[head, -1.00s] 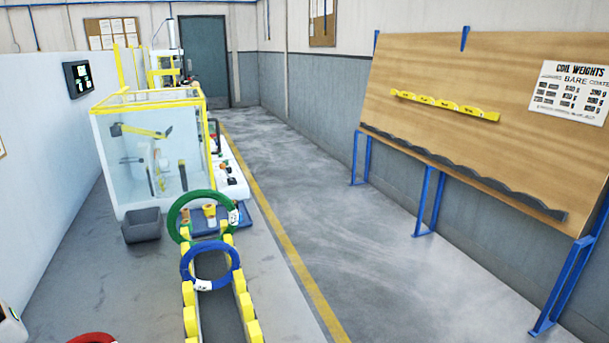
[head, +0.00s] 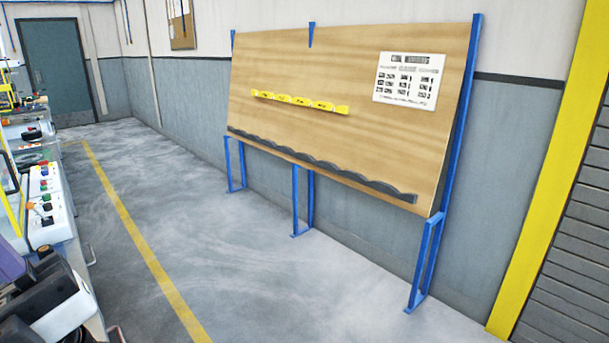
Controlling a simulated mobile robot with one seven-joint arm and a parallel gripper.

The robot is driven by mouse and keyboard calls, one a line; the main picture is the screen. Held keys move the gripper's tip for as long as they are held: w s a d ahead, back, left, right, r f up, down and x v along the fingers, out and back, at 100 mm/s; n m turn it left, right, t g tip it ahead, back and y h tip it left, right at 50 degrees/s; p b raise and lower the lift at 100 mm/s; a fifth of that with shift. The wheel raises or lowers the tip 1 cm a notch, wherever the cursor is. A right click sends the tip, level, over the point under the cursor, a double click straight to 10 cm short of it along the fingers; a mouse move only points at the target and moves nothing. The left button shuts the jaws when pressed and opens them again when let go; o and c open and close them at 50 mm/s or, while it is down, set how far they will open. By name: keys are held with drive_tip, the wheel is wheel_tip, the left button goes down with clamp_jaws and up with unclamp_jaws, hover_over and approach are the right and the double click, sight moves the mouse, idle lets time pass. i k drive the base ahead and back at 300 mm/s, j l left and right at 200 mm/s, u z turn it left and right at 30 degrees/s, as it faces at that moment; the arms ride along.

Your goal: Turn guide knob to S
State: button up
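A white control panel (head: 48,207) stands at the left edge, partly cut off by the frame. It carries several small coloured buttons and black knobs (head: 46,207). Their markings are too small to read, so I cannot tell which is the guide knob or where it points. White, black and purple parts at the lower left corner seem to be my arm. My gripper's fingers do not show.
A wooden board (head: 340,110) on blue legs (head: 425,265) stands along the right wall, with a yellow rack (head: 300,101) and a coil weights chart (head: 408,80). The grey floor between a yellow floor line (head: 140,235) and the board is clear. A teal door (head: 58,70) is at the back left.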

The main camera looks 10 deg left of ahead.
sight(47, 207)
drive_tip(key=i+l+z, duration=0.3)
drive_tip(key=i, duration=0.15)
drive_tip(key=i+l+z, duration=0.1)
drive_tip(key=i+z, duration=0.25)
drive_tip(key=i+u, duration=0.45)
drive_tip(key=i+l+u, duration=0.1)
drive_tip(key=i+u, duration=2.15)
drive_tip(key=u, duration=0.15)
drive_tip(key=i+u, duration=0.4)
drive_tip(key=i+l+u, duration=0.15)
drive_tip(key=i+u, duration=0.2)
drive_tip(key=i, duration=0.9)
